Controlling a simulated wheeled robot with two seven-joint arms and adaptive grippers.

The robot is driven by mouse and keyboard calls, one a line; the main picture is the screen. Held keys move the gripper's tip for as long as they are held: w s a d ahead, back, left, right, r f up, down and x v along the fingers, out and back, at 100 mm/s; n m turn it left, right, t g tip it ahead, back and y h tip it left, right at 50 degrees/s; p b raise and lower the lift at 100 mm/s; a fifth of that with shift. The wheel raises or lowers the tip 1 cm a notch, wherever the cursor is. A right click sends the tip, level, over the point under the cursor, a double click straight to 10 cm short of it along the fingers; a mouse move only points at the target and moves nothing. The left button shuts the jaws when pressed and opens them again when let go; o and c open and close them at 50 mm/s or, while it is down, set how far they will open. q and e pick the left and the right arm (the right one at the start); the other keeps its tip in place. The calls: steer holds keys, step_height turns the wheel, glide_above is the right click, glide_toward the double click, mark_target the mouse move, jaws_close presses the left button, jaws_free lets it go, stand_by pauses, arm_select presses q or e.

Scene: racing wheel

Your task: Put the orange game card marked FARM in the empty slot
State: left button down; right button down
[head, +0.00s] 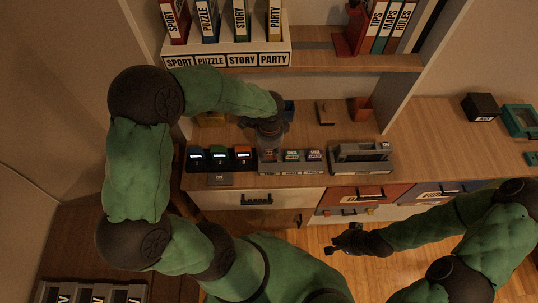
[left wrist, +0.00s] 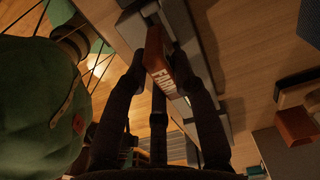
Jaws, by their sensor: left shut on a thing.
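The orange game card marked FARM (left wrist: 158,62) is held between the fingers of my left gripper (left wrist: 160,78) in the left wrist view. In the head view my left gripper (head: 267,134) points down over the left end of a grey card rack (head: 290,168). Its orange card (head: 268,154) shows just below the fingers, at the rack's left slot. I cannot tell how deep the card sits in the slot. A green-labelled card (head: 291,155) and a purple-labelled card (head: 314,155) stand in the slots to the right. My right gripper (head: 345,239) looks open and empty, low in front of the drawers.
A black tray (head: 222,166) with blue, green and orange numbered items stands left of the rack. A grey device (head: 361,157) stands close on the right. A shelf with a white binder box (head: 227,53) is above. The desk at right has free room.

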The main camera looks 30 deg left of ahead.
mark_target(269, 154)
arm_select(q)
steer(key=shift+a+f+b, duration=0.15)
steer(key=shift+f+b, duration=0.4)
steer(key=shift+f, duration=1.2)
steer(key=shift+f, duration=0.1)
steer(key=c, duration=1)
jaws_free()
steer(key=shift+r, duration=0.25)
step_height(269, 154, up, 12)
steer(key=p, duration=0.3)
steer(key=shift+f, duration=0.1)
